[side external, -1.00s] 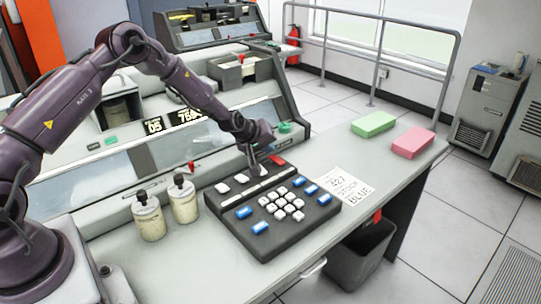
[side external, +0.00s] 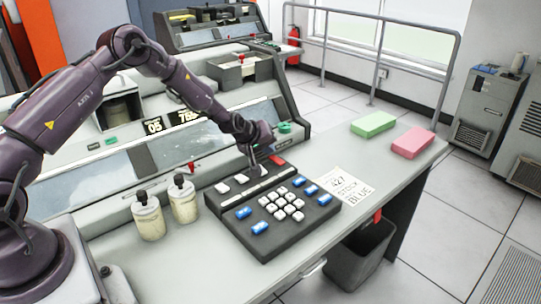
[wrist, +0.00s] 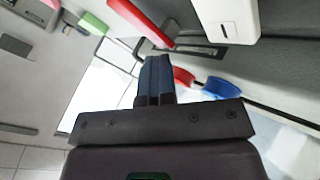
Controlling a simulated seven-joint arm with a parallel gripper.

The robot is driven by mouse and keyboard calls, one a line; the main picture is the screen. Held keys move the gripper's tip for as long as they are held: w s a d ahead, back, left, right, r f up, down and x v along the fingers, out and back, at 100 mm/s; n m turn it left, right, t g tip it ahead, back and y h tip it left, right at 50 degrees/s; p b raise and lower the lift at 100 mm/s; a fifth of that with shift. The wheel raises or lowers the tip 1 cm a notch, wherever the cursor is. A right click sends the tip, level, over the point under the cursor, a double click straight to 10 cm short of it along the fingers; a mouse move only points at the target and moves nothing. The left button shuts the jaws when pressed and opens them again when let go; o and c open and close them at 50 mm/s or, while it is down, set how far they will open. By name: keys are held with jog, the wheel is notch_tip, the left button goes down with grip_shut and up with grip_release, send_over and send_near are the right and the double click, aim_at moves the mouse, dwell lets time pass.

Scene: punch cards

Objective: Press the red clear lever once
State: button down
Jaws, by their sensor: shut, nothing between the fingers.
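A flat red key (side external: 277,160) sits at the far right end of the upper row on the dark keypad (side external: 225,222), beside several white keys (side external: 242,179). A small upright red lever (side external: 191,167) stands on the console behind the bottles. The pictures do not tell me which is the clear lever. My gripper (side external: 255,164) is shut and empty, pointing down at the keypad's back edge, just left of the red key. Contact cannot be told. In the wrist view my shut fingers (wrist: 155,72) have a red piece (wrist: 183,77) and a blue piece (wrist: 217,88) to their right.
Two bottles (side external: 182,200) stand left of the keypad. A printed card (side external: 343,186) lies to its right. A green block (side external: 373,124) and a pink block (side external: 412,142) lie farther right, with bare desk around them. The sloped console (side external: 165,148) rises behind.

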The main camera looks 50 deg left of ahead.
jog(key=shift+s+d+f, duration=0.25)
jog(key=shift+d+f, duration=0.3)
jog(key=shift+s+d+r, duration=0.1)
jog(key=shift+r, duration=0.7)
jog(key=shift+a+r, duration=0.25)
jog(key=shift+a, duration=0.05)
jog(key=r, duration=0.5)
jog(key=shift+a, duration=0.35)
jog(key=shift+f, duration=0.1)
